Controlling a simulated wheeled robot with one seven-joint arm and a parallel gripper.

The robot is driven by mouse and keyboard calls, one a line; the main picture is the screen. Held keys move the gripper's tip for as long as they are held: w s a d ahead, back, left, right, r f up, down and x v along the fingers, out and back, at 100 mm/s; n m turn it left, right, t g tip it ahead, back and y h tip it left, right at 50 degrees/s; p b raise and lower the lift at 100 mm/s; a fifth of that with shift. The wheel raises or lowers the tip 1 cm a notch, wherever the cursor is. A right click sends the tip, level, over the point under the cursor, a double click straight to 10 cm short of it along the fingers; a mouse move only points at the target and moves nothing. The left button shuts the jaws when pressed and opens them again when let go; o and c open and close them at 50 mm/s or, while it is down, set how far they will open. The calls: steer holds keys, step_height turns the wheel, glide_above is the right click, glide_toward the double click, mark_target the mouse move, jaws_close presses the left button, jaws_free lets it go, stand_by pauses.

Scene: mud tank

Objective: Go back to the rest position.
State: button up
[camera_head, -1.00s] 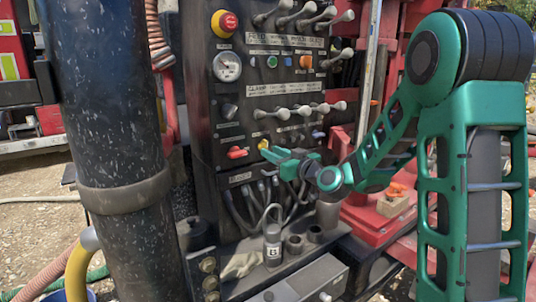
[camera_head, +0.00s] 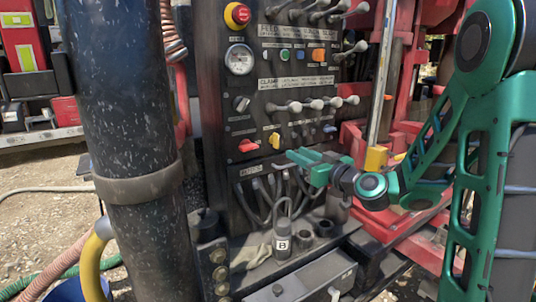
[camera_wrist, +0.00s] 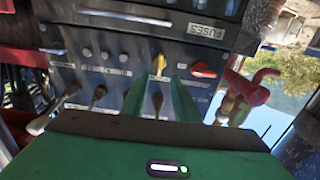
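My gripper (camera_head: 292,157) is in front of the lower part of the dark control panel (camera_head: 222,120), just right of and below a yellow knob (camera_head: 274,140). Its green fingers are apart with nothing between them. A red knob (camera_head: 248,146) sits left of the yellow one. My arm reaches in from the right.
A thick dark pipe (camera_head: 130,110) stands at the left. Rows of levers (camera_head: 308,104) stick out above. Red machinery (camera_head: 395,225) is at the right.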

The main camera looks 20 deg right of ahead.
steer(key=shift+s+a, duration=0.1)
steer(key=s+d+f+m+g+h, duration=0.1)
steer(key=s+d+f+g+h, duration=0.3)
steer(key=s+f+g, duration=0.75)
steer(key=s+d+f+m+g, duration=0.1)
steer(key=s+d+m+g, duration=0.2)
steer(key=s, duration=1.1)
steer(key=s+d+f+m+g+h, duration=0.1)
steer(key=s+d+m+g, duration=0.2)
steer(key=s, duration=1.1)
steer(key=d+m, duration=0.2)
steer(key=m, duration=0.1)
steer(key=shift+s+d, duration=0.3)
steer(key=shift+s, duration=0.05)
steer(key=shift+w, duration=0.15)
